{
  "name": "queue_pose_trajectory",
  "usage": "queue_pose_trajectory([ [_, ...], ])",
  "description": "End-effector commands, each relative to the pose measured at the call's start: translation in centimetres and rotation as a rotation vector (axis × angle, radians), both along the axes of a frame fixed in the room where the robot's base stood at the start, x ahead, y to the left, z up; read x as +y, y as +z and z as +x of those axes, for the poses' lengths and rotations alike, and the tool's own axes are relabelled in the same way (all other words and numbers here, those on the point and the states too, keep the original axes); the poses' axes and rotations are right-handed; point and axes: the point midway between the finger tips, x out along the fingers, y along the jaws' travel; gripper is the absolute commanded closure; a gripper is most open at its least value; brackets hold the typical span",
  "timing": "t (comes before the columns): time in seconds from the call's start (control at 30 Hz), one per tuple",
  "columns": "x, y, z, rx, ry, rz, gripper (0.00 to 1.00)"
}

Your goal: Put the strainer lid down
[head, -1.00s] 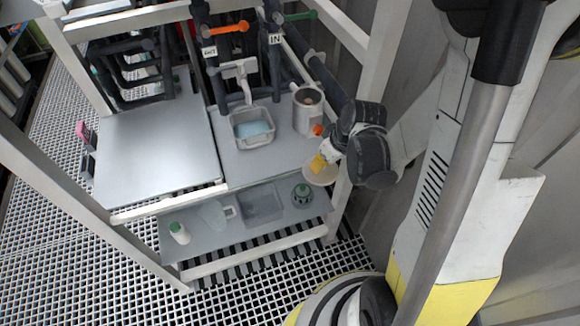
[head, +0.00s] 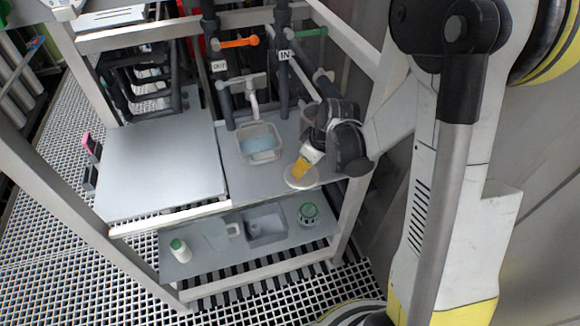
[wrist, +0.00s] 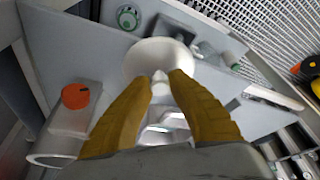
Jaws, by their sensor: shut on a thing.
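The strainer lid is a pale round disc (head: 299,181) with a small knob, seen at the front right of the grey upper worktop. In the wrist view the white disc (wrist: 150,55) lies beyond my fingertips, with its knob between them. My gripper (head: 302,166) has yellow fingers, also seen in the wrist view (wrist: 161,80), shut on the knob. I cannot tell whether the lid touches the worktop. A cylindrical metal vessel (wrist: 62,147) with an orange knob (wrist: 75,96) stands to the left in the wrist view. In the head view my wrist mostly hides it.
A grey tub (head: 246,155) with pale blue contents stands left of the lid. A broad bare panel (head: 160,165) lies further left. The lower shelf (head: 200,257) holds a white bottle (head: 180,251), a grey tray (head: 266,224) and a green-topped item (head: 308,213). Dark pipes rise behind.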

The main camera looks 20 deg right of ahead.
Motion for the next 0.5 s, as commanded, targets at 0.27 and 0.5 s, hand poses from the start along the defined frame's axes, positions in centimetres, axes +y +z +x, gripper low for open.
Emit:
queue_pose_trajectory([
  [0.27,2.4,-0.2,3.4,0.000,0.004,0.000,1.00],
  [0.5,2.5,-1.5,3.7,0.000,-0.001,0.000,1.00],
])
